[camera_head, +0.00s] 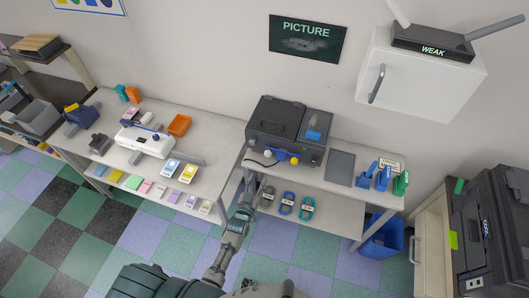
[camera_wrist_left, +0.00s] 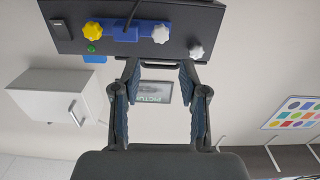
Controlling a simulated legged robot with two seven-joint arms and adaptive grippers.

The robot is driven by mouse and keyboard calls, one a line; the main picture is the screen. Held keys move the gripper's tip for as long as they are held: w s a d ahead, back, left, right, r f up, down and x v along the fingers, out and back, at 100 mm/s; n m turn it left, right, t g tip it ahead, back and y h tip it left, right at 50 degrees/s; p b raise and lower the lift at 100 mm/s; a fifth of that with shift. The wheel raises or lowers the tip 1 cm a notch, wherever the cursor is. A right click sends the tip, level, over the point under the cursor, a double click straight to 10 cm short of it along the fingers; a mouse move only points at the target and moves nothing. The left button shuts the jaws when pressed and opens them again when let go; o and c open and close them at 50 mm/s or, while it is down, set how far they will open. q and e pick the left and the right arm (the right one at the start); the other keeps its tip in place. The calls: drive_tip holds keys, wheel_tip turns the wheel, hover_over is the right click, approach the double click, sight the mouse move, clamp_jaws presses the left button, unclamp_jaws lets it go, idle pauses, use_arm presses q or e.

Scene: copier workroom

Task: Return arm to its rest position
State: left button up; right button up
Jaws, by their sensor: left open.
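My left gripper (camera_head: 250,180) reaches up from the bottom of the head view to the front edge of the right-hand table, just below and left of a dark printer (camera_head: 285,128). In the left wrist view the same gripper (camera_wrist_left: 159,72) has its two fingers spread, with nothing between them. The printer's dark front (camera_wrist_left: 140,25) shows beyond the fingertips, with yellow and white knobs on a blue part. I cannot tell whether a fingertip touches it. My right gripper is not in view.
The right-hand table also holds a grey flat pad (camera_head: 340,167) and blue and green items. A left table (camera_head: 215,145) carries a white machine (camera_head: 145,140). A blue bin (camera_head: 383,240) stands at right. Checkered floor lies open in front.

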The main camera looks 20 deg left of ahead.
use_arm(q)
drive_tip(key=s+f+g+b, duration=0.1)
drive_tip(key=s+f+g, duration=0.2)
drive_tip(key=s+f, duration=0.55)
drive_tip(key=s+f+m+g, duration=0.1)
drive_tip(key=s+f+g, duration=0.3)
drive_tip(key=f, duration=0.8)
drive_tip(key=s+f+g+b, duration=0.1)
drive_tip(key=s+f+g, duration=0.1)
drive_tip(key=s+f, duration=0.65)
drive_tip(key=s+a+f+g, duration=0.1)
drive_tip(key=s+f+g, duration=0.1)
drive_tip(key=s+f, duration=0.3)
drive_tip(key=s+a+f+g, duration=0.2)
drive_tip(key=s+f, duration=0.3)
drive_tip(key=s, duration=0.9)
drive_tip(key=s+a+f+m+g, duration=0.1)
drive_tip(key=s+a+f+g, duration=0.1)
drive_tip(key=s+f, duration=0.3)
drive_tip(key=s+g, duration=0.1)
drive_tip(key=s, duration=0.3)
drive_tip(key=shift+s+f+g+y+b, duration=0.15)
drive_tip(key=shift+s+g+y+b, duration=0.15)
drive_tip(key=shift+s+g+b, duration=0.1)
